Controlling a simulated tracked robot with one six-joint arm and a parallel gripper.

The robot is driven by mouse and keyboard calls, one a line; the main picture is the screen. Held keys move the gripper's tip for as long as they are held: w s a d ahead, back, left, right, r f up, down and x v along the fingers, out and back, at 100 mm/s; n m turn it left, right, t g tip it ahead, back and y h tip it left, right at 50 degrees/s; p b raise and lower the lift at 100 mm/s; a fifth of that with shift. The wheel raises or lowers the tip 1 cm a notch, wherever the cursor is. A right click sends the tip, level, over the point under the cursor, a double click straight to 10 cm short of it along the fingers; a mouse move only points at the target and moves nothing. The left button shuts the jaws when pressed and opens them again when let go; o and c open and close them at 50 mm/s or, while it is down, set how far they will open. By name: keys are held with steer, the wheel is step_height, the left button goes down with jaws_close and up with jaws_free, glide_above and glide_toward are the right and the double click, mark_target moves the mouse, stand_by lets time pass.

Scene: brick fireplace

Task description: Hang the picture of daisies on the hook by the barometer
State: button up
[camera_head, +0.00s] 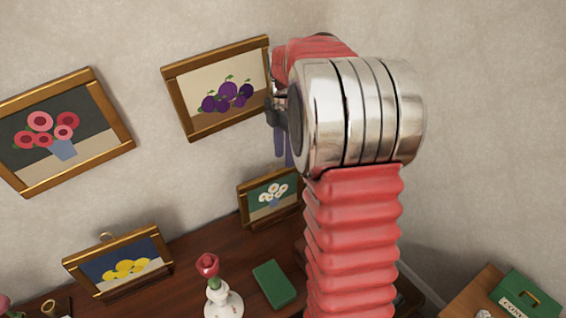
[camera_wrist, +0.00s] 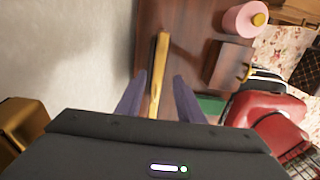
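The picture of daisies (camera_head: 270,198), white flowers on green in a gold-brown frame, stands upright on the dark wooden top against the wall. In the wrist view I look down on the thin gold edge of a frame (camera_wrist: 159,70), which seems to be this picture. My gripper (camera_wrist: 158,95) is open, with one purple finger on each side of that edge. In the head view my gripper's fingers (camera_head: 284,150) show just above the daisies, partly hidden by my arm. No contact shows. I cannot make out the barometer or its hook.
The plum picture (camera_head: 222,88) hangs beside my wrist. A red-flower picture (camera_head: 65,130) hangs at left; a lemon picture (camera_head: 120,265) stands below it. A white vase with a rose (camera_head: 222,302) and a green book (camera_head: 274,284) stand near the daisies. A green box (camera_head: 528,296) is at lower right.

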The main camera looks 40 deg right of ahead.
step_height(320, 180, up, 9)
stand_by(0.3)
steer(key=shift+s+a, duration=0.1)
stand_by(0.6)
steer(key=s+a+r+m+t, duration=0.1)
steer(key=s+a+m, duration=0.35)
steer(key=a, duration=0.35)
steer(key=s+a+r+m+t, duration=0.1)
steer(key=s+a+m+t, duration=0.1)
steer(key=s+a+m, duration=0.4)
steer(key=s+a+f+m+t, duration=0.2)
steer(key=s+a+f+m, duration=0.5)
steer(key=s+a, duration=0.3)
steer(key=shift+s+a+f+t, duration=0.25)
steer(key=shift+s+a+t, duration=0.05)
steer(key=shift+a, duration=0.05)
